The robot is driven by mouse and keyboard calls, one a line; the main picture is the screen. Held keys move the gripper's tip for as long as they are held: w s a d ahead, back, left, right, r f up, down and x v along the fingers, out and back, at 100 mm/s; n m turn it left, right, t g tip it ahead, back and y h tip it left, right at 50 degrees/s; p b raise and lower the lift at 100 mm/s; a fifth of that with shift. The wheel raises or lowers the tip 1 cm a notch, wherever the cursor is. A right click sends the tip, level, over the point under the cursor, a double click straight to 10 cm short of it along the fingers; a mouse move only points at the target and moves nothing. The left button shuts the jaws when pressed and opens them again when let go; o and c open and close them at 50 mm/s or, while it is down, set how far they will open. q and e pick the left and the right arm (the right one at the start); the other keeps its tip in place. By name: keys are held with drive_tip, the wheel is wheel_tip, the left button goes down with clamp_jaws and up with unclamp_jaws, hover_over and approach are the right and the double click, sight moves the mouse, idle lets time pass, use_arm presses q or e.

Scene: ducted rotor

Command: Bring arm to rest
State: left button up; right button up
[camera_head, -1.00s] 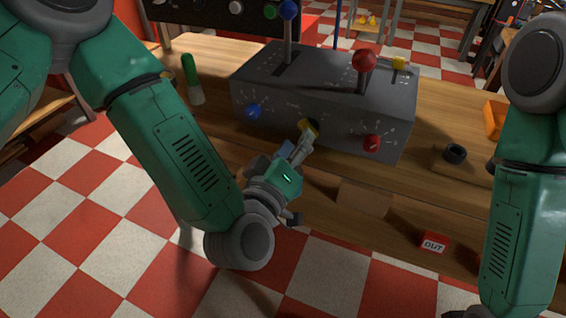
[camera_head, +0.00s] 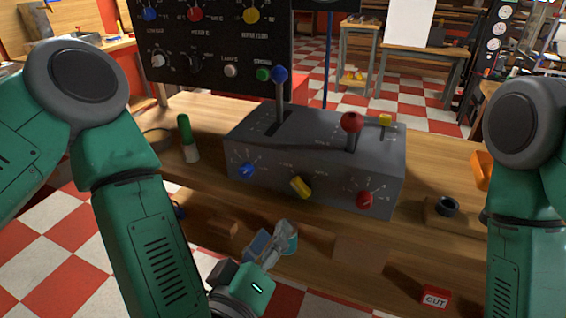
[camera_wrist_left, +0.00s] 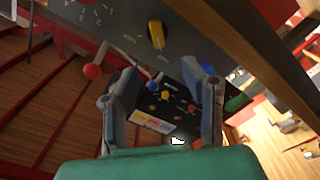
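My left gripper (camera_head: 280,240) is below and in front of the grey control box (camera_head: 325,145), clear of its front face. In the left wrist view its two fingers (camera_wrist_left: 167,76) are spread apart with nothing between them. The yellow knob (camera_head: 300,187) on the box front is tilted and free of the gripper; it also shows in the left wrist view (camera_wrist_left: 156,34). A blue knob (camera_head: 246,171) and a red knob (camera_head: 365,199) sit either side of it. My right arm hangs at the right edge; its gripper is out of view.
The box stands on a wooden bench (camera_head: 455,165) with a lower shelf. Blue-topped (camera_head: 280,74) and red-topped (camera_head: 352,122) levers rise from it. A green-and-white cylinder (camera_head: 187,138) stands left. A dark ring (camera_head: 447,206) and a red OUT block (camera_head: 435,297) are right.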

use_arm(q)
drive_tip(key=s+a+f+m+g+y, duration=0.1)
drive_tip(key=s+a+f+m+g, duration=0.25)
drive_tip(key=f, duration=0.55)
drive_tip(key=s+a+f+m+g, duration=0.2)
drive_tip(key=a+f+g, duration=0.25)
drive_tip(key=f, duration=0.35)
drive_tip(key=s+a+f+g+y, duration=0.2)
drive_tip(key=s+a+f+g, duration=0.2)
drive_tip(key=s+a, duration=0.2)
drive_tip(key=s+a+f+g+y, duration=0.2)
drive_tip(key=s+a+f+g, duration=0.2)
drive_tip(key=s+a, duration=0.3)
drive_tip(key=a, duration=0.3)
drive_tip(key=shift+s+f+m+g+y+p, duration=0.25)
drive_tip(key=shift+m+g+y+p, duration=0.05)
drive_tip(key=shift+m+p, duration=0.05)
drive_tip(key=shift+w+d, duration=0.1)
drive_tip(key=shift+w, duration=0.05)
